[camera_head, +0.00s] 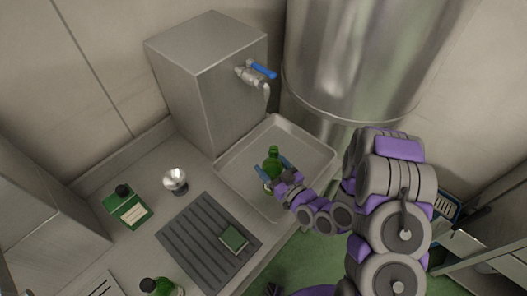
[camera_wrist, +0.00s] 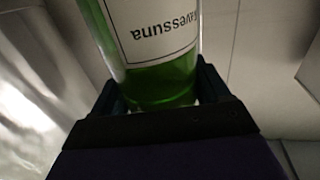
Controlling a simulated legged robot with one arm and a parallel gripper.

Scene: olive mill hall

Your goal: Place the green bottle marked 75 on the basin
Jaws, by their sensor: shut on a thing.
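My gripper (camera_head: 271,174) is shut on a green bottle (camera_head: 273,158), its fingers on either side of it. In the head view the bottle appears upright over the metal basin (camera_head: 231,177); I cannot tell whether it touches the basin's floor. In the wrist view the green glass (camera_wrist: 160,82) sits between the fingers (camera_wrist: 165,98), with a white label carrying upside-down lettering. The number 75 does not show in either view. The basin is a shallow, rimmed tray below the tap.
A steel tank (camera_head: 205,75) with a blue-handled tap (camera_head: 250,75) stands behind the basin. On the counter are a grooved mat (camera_head: 180,237), a small green box (camera_head: 233,238), a shiny cup (camera_head: 175,181), a flat green labelled bottle (camera_head: 130,208) and another green bottle (camera_head: 160,287).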

